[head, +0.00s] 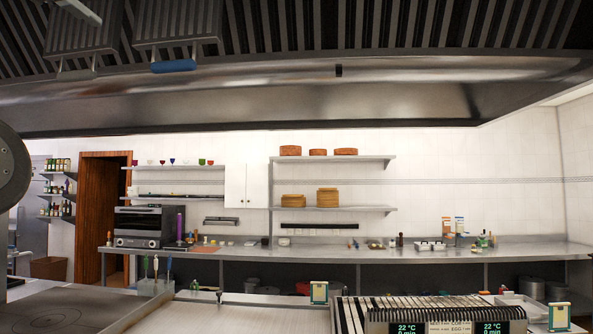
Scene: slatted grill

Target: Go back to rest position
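The slatted grill (377,306) stands at the lower right, with dark slats on top and lit displays on its front reading 22 °C and 0 min. Neither of my grippers is in view. A dark rounded part at the left edge looks like a link of my own arm. It hides a little of the left side of the room.
A griddle or cooktop (55,312) and a pale flat surface (190,315) lie left of the grill. Small framed cards (319,292) stand by the grill. A metal hood (300,95) hangs overhead, with wire-like baskets (178,30) at upper left. A long counter (330,252) runs behind.

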